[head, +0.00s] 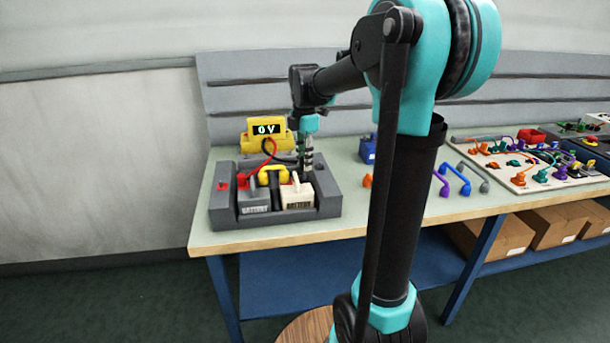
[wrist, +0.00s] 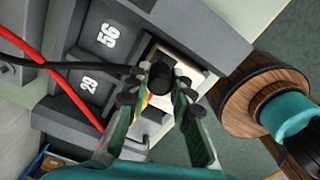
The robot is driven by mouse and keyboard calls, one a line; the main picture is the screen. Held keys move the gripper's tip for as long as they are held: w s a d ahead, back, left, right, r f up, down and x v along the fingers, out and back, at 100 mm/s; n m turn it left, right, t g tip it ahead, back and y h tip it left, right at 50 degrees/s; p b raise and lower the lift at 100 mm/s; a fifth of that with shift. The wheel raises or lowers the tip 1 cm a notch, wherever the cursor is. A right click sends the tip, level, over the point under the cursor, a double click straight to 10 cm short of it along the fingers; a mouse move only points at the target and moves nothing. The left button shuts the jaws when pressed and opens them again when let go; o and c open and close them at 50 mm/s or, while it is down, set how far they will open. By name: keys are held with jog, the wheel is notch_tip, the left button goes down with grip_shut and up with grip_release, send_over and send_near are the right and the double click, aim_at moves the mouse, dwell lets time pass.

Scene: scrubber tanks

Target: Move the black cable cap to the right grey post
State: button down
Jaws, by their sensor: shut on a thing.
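My gripper (head: 307,152) hangs over the right back part of the dark grey battery tray (head: 325,192). In the wrist view, my gripper (wrist: 160,92) is shut on the black cable cap (wrist: 160,76), over the cream battery (wrist: 181,55). The black cable (wrist: 95,66) runs from the cap to the left. In the head view, my gripper hides the cap. The cream battery (head: 297,196) stands in the tray, right of the dark grey battery (head: 254,203). I cannot clearly make out the right grey post.
A yellow meter (head: 266,135) reading 0 V stands behind the tray. A red cable (head: 269,158) and a yellow link (head: 271,172) are close to my gripper. A blue box (head: 368,151) and loose coloured links (head: 453,178) lie to the right.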

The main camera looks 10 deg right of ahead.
jog(key=shift+r, duration=1.1)
jog(key=shift+n, duration=1)
jog(key=w+a, duration=0.1)
jog(key=w, duration=2.4)
jog(key=shift+a, duration=0.15)
